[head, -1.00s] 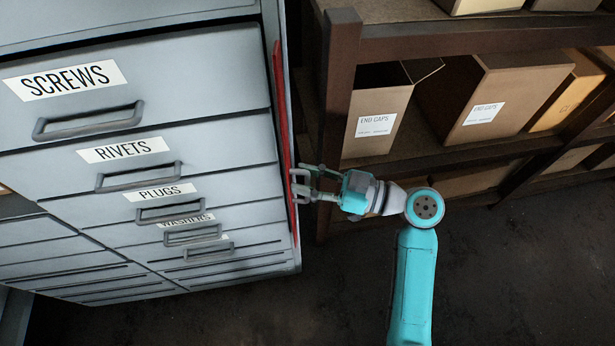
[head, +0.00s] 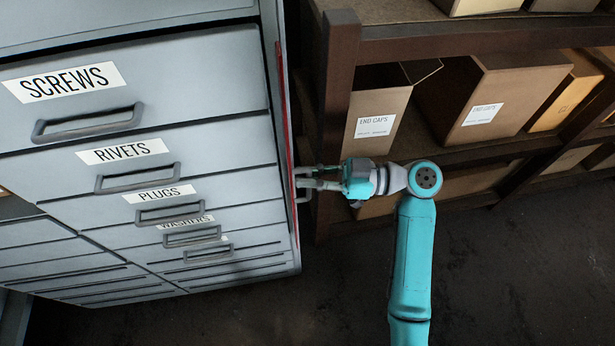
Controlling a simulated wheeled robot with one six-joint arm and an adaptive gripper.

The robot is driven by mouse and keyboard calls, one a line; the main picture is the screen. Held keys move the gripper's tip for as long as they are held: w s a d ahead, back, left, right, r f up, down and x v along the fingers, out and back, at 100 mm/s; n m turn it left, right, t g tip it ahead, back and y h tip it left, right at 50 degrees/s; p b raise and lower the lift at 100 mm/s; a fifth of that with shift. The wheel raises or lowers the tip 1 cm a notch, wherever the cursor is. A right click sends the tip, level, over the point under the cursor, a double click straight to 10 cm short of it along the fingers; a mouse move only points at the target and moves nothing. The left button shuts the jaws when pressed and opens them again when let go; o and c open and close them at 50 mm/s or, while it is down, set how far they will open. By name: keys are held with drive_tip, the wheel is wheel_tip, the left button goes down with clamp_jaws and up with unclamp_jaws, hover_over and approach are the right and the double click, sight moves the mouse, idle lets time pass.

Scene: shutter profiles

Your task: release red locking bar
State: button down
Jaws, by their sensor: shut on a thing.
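The red locking bar (head: 288,125) runs as a narrow upright strip along the right front edge of the grey drawer cabinet (head: 283,262). My gripper (head: 300,184) reaches in from the right, level with the lower half of the bar. Its fingers are shut on the bar, and the exact contact is small and hard to make out. The cabinet's drawers, labelled SCREWS (head: 65,83), RIVETS (head: 122,152), PLUGS (head: 159,194) and WASHERS (head: 185,223), all look closed.
A dark brown shelf unit (head: 337,100) stands close behind and right of my gripper. It holds cardboard boxes, including an END CAPS box (head: 376,113). Dark floor (head: 520,270) lies open at the lower right.

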drive_tip(key=shift+w+n+g, duration=0.1)
drive_tip(key=shift+n+g, duration=0.2)
drive_tip(key=shift+g, duration=0.1)
drive_tip(key=c, duration=1.2)
unclamp_jaws()
drive_tip(key=d, duration=0.8)
drive_tip(key=w+d, duration=0.1)
drive_tip(key=d, duration=0.3)
drive_tip(key=shift+w, duration=0.1)
drive_tip(key=shift+f, duration=0.1)
